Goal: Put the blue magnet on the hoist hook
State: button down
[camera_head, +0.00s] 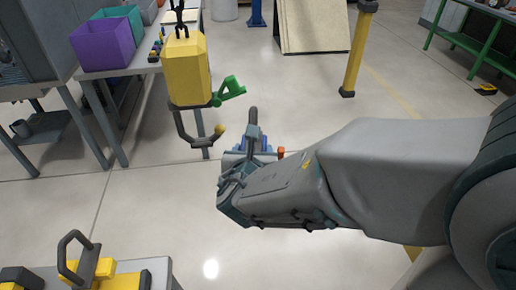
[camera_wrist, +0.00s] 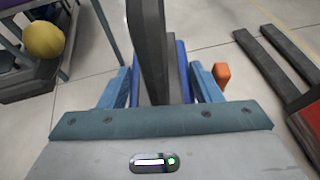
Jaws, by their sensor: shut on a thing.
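The yellow hoist block (camera_head: 188,72) hangs at upper centre-left in the head view. Its dark hook (camera_head: 186,139) curves below it, with a yellow tip and a raised green latch (camera_head: 230,91). My gripper (camera_head: 250,149) is shut on the blue magnet (camera_head: 267,146), to the right of the hook and apart from it. The magnet's dark loop handle (camera_head: 253,118) stands up from the jaws. In the wrist view, the handle (camera_wrist: 150,50) rises between the fingers, with blue body (camera_wrist: 182,70) and orange knob (camera_wrist: 221,75) behind. The yellow hook tip (camera_wrist: 43,40) shows at upper left.
A grey table with purple (camera_head: 103,45) and green bins stands at the upper left. A yellow piece with a dark loop handle (camera_head: 75,255) sits on a stand at the lower left. A yellow post (camera_head: 357,55) is behind.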

jog(key=s+a+p, duration=0.2)
jog(key=a, duration=0.9)
jog(key=shift+s+f, duration=0.15)
jog(key=shift+s, duration=0.1)
dwell(1.1)
jog(key=shift+s, duration=0.15)
dwell(0.6)
jog(key=shift+f+b, duration=2.55)
jog(key=shift+b, duration=0.05)
